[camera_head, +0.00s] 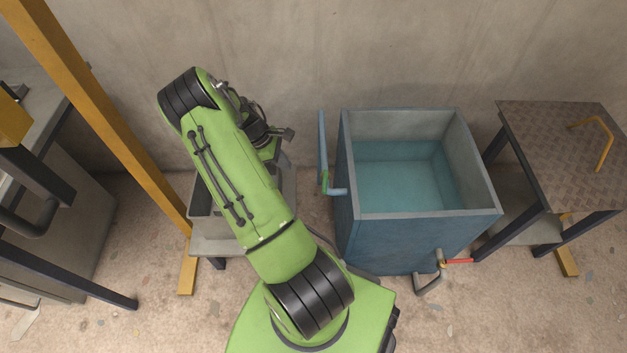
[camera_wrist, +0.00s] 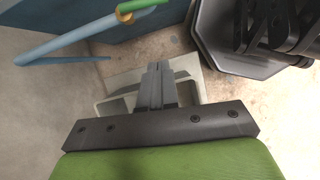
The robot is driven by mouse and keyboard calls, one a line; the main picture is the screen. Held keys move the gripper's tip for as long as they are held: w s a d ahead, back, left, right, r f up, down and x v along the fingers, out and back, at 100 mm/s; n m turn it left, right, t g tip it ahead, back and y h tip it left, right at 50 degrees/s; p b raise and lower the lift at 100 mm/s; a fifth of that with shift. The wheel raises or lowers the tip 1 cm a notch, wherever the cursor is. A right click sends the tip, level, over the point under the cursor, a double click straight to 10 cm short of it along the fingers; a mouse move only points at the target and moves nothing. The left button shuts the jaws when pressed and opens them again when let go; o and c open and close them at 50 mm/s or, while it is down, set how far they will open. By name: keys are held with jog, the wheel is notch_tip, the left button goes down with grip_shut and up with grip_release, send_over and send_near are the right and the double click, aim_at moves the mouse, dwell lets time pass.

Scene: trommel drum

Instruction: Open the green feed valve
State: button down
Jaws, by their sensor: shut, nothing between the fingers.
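The green feed valve lever (camera_head: 324,181) is a small green handle on the blue feed pipe (camera_head: 322,135) along the left side of the blue water tank (camera_head: 362,240). In the wrist view the green lever (camera_wrist: 143,4) is cut off by the top edge, with an orange-brown ring beside it on the light blue pipe (camera_wrist: 75,40). My gripper (camera_head: 288,134) is to the left of the pipe, apart from it. In the wrist view its fingers (camera_wrist: 158,68) are together, empty, and below the lever in the picture.
A grey bin on a low stand (camera_head: 205,243) is under my arm. A yellow post (camera_head: 110,125) stands left of it. A red-handled drain valve (camera_head: 458,261) sticks out at the tank's front. A table with a chequered top (camera_head: 550,140) stands to the right.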

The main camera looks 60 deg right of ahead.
jog(key=s+d+f+b, duration=0.3)
jog(key=s+f, duration=0.5)
jog(key=shift+f+b, duration=0.3)
jog(key=shift+b, duration=0.1)
jog(key=shift+s, duration=0.1)
jog(key=shift+s+d+r+p, duration=0.15)
jog(key=shift+s+p, duration=0.2)
jog(key=shift+s, duration=0.5)
jog(key=w+a+r+p, duration=0.3)
jog(key=w+r, duration=0.4)
jog(key=r, duration=0.1)
jog(key=shift+w+a, duration=0.35)
jog(key=shift+a, duration=0.05)
